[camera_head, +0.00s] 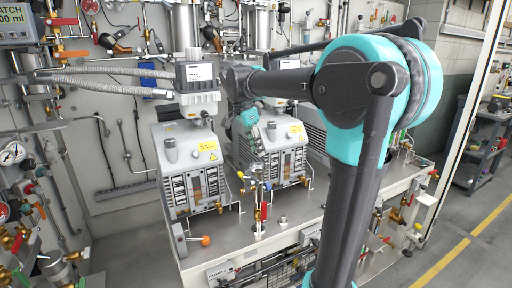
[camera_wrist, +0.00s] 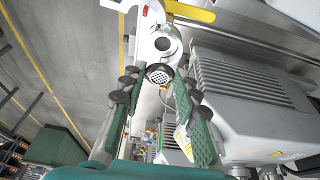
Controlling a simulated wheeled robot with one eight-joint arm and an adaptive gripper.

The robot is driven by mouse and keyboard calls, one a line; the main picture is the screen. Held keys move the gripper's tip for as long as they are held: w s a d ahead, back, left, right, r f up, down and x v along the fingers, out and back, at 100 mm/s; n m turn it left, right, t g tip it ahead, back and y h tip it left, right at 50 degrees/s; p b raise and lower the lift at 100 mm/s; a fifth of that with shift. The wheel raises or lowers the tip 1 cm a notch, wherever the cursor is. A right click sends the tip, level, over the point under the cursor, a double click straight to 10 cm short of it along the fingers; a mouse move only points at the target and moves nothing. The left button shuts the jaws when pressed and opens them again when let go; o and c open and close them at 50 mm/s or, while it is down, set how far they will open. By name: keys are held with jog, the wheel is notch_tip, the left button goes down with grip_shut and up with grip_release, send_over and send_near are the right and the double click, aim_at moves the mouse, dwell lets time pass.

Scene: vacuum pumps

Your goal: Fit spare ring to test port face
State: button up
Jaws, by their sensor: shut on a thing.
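My gripper (camera_wrist: 160,76) reaches forward in the wrist view, with its green-padded fingers on either side of a small dark ring with a pale mesh centre (camera_wrist: 159,73). It is shut on this ring near the fingertips. A light metal port with a round open face (camera_wrist: 164,44) is just beyond the ring. The ring overlaps the lower edge of the port face in the picture; I cannot tell whether they touch. In the head view my gripper (camera_head: 254,136) is by the right pump (camera_head: 284,158), and the ring and port face cannot be made out.
A grey finned pump body (camera_wrist: 245,85) is close to the right of my gripper in the wrist view. A yellow bar (camera_wrist: 190,11) lies above the port. The left pump (camera_head: 188,165) and a red-handled valve (camera_head: 264,211) stand on the bench. Open floor (camera_wrist: 60,50) shows at left.

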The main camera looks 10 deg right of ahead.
jog(key=shift+f, duration=2.3)
